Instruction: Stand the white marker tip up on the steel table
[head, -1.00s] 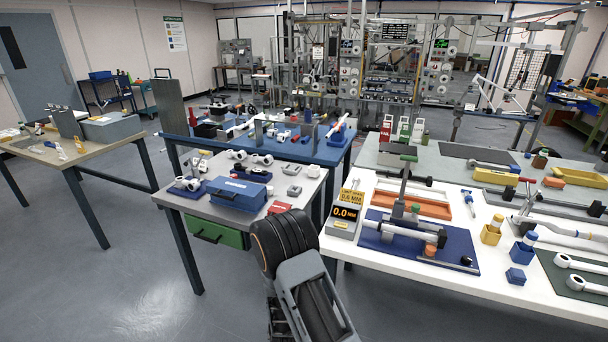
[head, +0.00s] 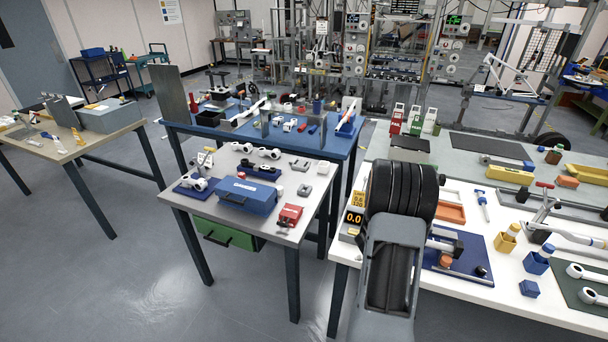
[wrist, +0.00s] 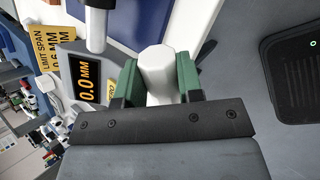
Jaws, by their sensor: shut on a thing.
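In the wrist view my gripper (wrist: 160,88) is shut, its green-padded fingers on both sides of a plain white cylinder, which looks like the white marker (wrist: 157,66). Its tip cannot be made out, and its lower part is hidden behind the gripper's dark front plate. In the head view my arm's dark links hide the gripper and marker, over the white table's left part. The grey-topped table, seemingly the steel table (head: 250,224), stands left of my arm.
The steel table carries a blue box (head: 246,196), a red block (head: 290,214) and white fittings. The white table (head: 505,284) holds a blue mat (head: 474,244) and an orange tray. The gauge reading 0.0 (wrist: 87,82) is close beside my gripper. Open floor lies front left.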

